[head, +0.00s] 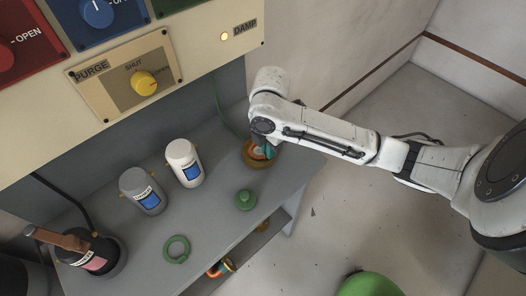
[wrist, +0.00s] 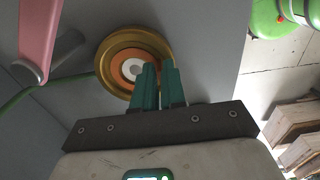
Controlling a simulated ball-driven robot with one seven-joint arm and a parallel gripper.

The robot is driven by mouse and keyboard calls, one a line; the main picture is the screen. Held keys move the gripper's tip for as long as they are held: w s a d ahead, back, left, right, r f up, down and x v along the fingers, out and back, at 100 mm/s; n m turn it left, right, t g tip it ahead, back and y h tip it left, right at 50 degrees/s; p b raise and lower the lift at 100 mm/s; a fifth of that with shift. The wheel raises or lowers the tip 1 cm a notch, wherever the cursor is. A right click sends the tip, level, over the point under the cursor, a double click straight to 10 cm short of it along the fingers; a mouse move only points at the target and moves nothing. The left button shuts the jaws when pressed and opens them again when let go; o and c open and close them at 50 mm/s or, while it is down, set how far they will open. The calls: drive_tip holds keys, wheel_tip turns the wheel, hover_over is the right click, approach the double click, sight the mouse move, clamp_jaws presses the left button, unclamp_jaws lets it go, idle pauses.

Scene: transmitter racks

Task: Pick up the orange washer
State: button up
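The orange washer (wrist: 119,69) lies in a round brass-coloured dish (wrist: 105,48) in the wrist view, around a pale centre. In the head view the dish (head: 262,165) stands at the back right of the grey bench, with a little of the washer's orange visible beside my fingers. My gripper (wrist: 160,66) has two teal fingers close together, with a narrow gap, at the washer's right side. The fingers hide that side, so I cannot tell whether they grip its rim. In the head view my gripper (head: 268,151) reaches down into the dish.
A white bottle (head: 184,163), a grey bottle (head: 143,191), a green ring (head: 176,249) and a green knobbed piece (head: 245,200) stand on the bench (head: 215,225). A panel with a yellow knob (head: 144,83) rises behind. Wooden crates (wrist: 295,130) show at right in the wrist view.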

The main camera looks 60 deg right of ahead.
clamp_jaws()
drive_tip(key=shift+r, duration=0.1)
drive_tip(key=shift+r, duration=0.6)
drive_tip(key=s+a+r+p, duration=0.4)
drive_tip(key=a+r+p, duration=0.1)
drive_tip(key=a+r, duration=0.6)
drive_tip(key=shift+a+r, duration=0.35)
drive_tip(key=shift+a, duration=0.8)
